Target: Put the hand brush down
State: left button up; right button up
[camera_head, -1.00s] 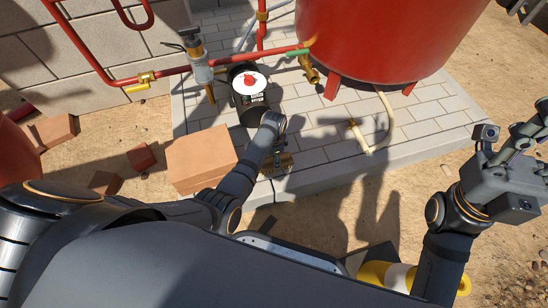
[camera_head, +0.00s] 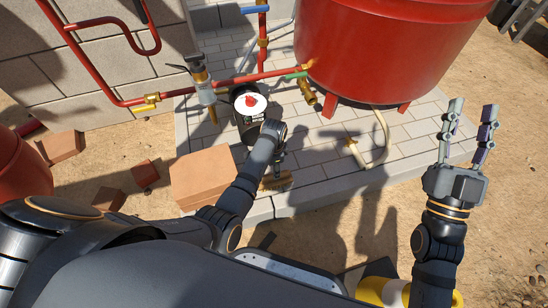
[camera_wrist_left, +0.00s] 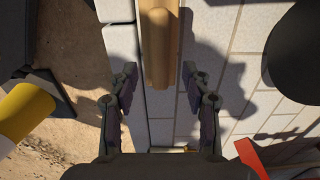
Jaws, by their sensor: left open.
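The hand brush (camera_head: 277,183) shows in the head view as a small wooden piece at the front edge of the paving, partly behind my left wrist. The left fingers are spread to either side of the handle's end, with gaps and no contact visible. The bristles are not clear. In the head view the left fingers are mostly hidden by the wrist. My right gripper (camera_head: 472,108) is raised at the right, fingers apart and empty.
A red tank (camera_head: 385,50) and red pipes (camera_head: 180,88) are behind. A tan block (camera_head: 203,175) lies left of the arm. A yellow-and-white object (camera_head: 382,288) is near my base.

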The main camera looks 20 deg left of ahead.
pick_arm(q)
jog(key=shift+r+p, duration=0.4)
jog(key=shift+r, duration=0.5)
jog(key=shift+r+p, duration=0.4)
jog(key=shift+r, duration=0.35)
jog(key=a+n+t, duration=0.1)
jog(key=s+a+n+t, duration=0.1)
jog(key=a+n+t+p, duration=0.1)
jog(key=shift+s+a+r, duration=0.15)
jog(key=shift+s+r, duration=0.15)
jog(key=shift+s, duration=0.05)
jog(key=s+r+n+t, duration=0.2)
jog(key=r+t, duration=0.1)
jog(key=r, duration=0.2)
jog(key=s+a+r+n+t, duration=0.1)
jog(key=s+r+n+t, duration=0.1)
jog(key=r, duration=0.4)
jog(key=s+a+r+n+t+h, duration=0.1)
jog(key=s+r+n+t, duration=0.1)
jog(key=r+t, duration=0.3)
jog(key=shift+s+a+r+n, duration=0.25)
jog(key=shift+s+r+n, duration=0.2)
jog(key=shift+n, duration=0.45)
pick_arm(e)
notch_tip(320, 180, down, 27)
jog(key=m+g+h, duration=0.1)
jog(key=g, duration=1.1)
jog(key=shift+s+r+g, duration=0.2)
jog(key=shift+s+g, duration=0.2)
jog(key=shift+a, duration=0.1)
